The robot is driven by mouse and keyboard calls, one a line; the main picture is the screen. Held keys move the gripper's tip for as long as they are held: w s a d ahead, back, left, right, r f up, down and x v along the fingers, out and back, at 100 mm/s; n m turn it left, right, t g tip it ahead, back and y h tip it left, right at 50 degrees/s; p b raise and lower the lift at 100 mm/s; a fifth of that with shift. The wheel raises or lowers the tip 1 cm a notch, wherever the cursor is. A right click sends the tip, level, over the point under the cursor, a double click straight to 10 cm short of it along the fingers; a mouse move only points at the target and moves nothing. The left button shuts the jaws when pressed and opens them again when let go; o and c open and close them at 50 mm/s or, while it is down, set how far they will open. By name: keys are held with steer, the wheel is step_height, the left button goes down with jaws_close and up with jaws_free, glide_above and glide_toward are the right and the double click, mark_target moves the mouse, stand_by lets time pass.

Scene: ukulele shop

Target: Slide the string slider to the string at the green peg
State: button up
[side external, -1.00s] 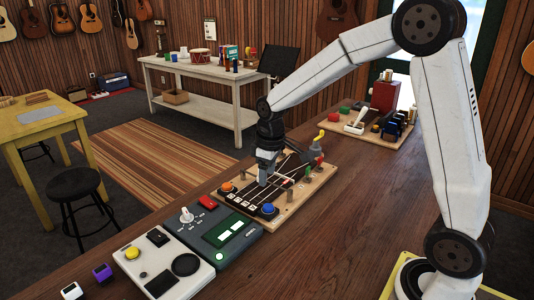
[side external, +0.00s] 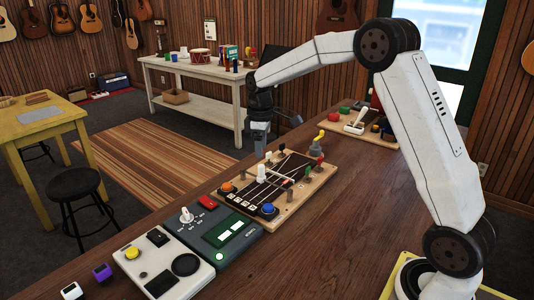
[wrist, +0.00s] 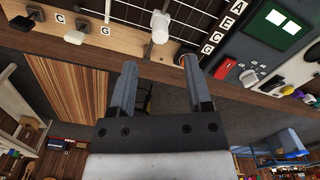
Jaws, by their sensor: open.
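The string board (side external: 290,208) is a wooden base with a black panel and several pale strings, on the brown bench. A white upright knob (side external: 261,173), seemingly the string slider's handle, stands over the strings at the board's far-left side; it also shows in the wrist view (wrist: 160,28). A green peg (side external: 308,170) stands at the board's right end; which string meets it is too small to tell. My gripper (side external: 258,152) is open and empty, above and beyond the board's far edge, apart from the knob. In the wrist view, my gripper's fingers (wrist: 160,78) are spread.
An orange button (side external: 226,187) and a blue button (side external: 269,208) sit at the board's left end. A yellow-handled crank (side external: 320,138) rises at its far right. A dark device with a green screen (side external: 230,230) adjoins on the left.

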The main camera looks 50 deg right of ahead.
mark_target(261, 167)
steer(key=shift+f, duration=3.65)
jaws_close()
